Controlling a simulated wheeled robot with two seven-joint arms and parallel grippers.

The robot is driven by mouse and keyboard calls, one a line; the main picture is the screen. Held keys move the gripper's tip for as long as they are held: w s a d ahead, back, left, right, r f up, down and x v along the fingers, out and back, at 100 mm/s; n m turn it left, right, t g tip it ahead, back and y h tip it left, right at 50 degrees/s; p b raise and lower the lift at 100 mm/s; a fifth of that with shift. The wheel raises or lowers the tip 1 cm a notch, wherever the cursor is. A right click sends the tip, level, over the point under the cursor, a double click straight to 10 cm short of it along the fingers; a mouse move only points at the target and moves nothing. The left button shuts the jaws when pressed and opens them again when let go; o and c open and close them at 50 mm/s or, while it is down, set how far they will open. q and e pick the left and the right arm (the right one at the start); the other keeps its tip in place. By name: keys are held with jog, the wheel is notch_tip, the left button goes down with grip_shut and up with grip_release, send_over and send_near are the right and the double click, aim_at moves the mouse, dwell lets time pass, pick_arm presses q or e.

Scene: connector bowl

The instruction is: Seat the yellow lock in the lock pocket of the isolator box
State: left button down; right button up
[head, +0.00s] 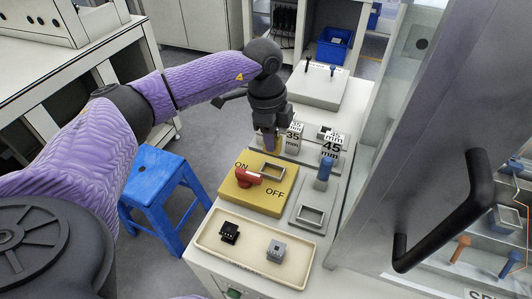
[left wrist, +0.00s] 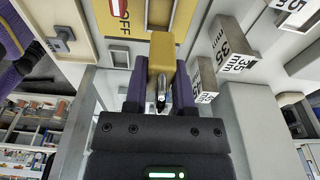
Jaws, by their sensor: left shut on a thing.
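The yellow isolator box (head: 232,200) lies on the bench, with a red handle (head: 250,178) beside the ON mark and a framed rectangular lock pocket (head: 272,171) near its far edge. My left gripper (head: 268,146) points down just beyond the box, above the bench fixtures. It is shut on the yellow lock (left wrist: 162,52), which shows between the fingers in the left wrist view with a metal shackle (left wrist: 161,92) toward the palm. The lock is apart from the pocket. In the head view the fingers largely hide the lock. My right gripper is not in view.
Blocks marked 35 mm (head: 294,135) and 45 mm (head: 331,150) stand close right of the gripper. A cream tray (head: 212,240) with two small parts lies in front. A cabinet door handle (head: 440,225) stands at right.

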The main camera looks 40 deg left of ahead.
pick_arm(q)
jog(key=shift+s+d+f, duration=0.15)
jog(key=shift+d+f, duration=0.05)
jog(key=shift+f, duration=1.35)
notch_tip(320, 180, down, 4)
jog(key=shift+f+b, duration=0.2)
jog(key=shift+b, duration=0.9)
jog(key=shift+r, duration=0.2)
jog(key=shift+f, duration=0.1)
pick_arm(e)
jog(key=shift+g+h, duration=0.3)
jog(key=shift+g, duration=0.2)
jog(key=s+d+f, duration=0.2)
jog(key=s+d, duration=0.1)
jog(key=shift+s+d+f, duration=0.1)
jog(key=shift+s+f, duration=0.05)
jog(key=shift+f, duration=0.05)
